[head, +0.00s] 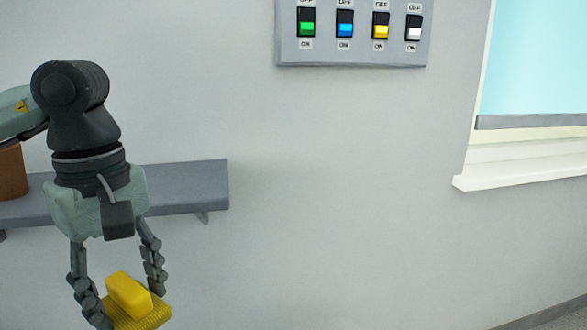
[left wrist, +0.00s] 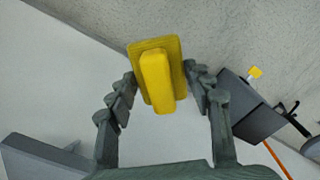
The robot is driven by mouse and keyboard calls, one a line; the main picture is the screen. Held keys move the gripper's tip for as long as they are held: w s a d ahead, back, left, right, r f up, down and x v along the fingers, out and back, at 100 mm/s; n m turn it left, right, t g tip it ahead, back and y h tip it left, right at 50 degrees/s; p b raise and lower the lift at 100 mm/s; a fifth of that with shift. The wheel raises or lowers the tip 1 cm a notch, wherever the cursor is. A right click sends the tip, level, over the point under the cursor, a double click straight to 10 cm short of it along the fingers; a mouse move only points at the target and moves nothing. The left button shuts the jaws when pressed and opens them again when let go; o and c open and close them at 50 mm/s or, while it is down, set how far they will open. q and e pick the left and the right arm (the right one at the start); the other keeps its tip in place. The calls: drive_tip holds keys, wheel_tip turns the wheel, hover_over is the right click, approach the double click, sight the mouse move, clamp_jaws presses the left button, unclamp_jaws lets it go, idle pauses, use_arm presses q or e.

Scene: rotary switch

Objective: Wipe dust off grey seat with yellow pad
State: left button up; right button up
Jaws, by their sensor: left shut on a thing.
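The yellow pad (head: 145,312) has a raised yellow grip block on top and shows at the lower left of the head view. My left gripper (head: 125,290) points down with its fingers on both sides of the pad and is shut on it. In the left wrist view the pad (left wrist: 170,55) sits between the two fingertips (left wrist: 160,92), with the floor and wall behind it. The grey seat cannot be made out for sure in either view. My right gripper is not in view.
A grey wall shelf (head: 185,190) runs behind my left arm, with a brown pot (head: 12,172) at its left. A switch panel (head: 350,50) hangs above. A window sill (head: 520,167) is at right. A dark grey object (left wrist: 250,110) stands right in the wrist view.

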use_arm(q)
drive_tip(key=w+d+f+m, duration=0.1)
drive_tip(key=w+f+m, duration=0.3)
drive_tip(key=f, duration=0.4)
drive_tip(key=w+f+m, duration=0.5)
drive_tip(key=f+m, duration=0.2)
drive_tip(key=f, duration=0.1)
drive_tip(key=shift+d, duration=0.35)
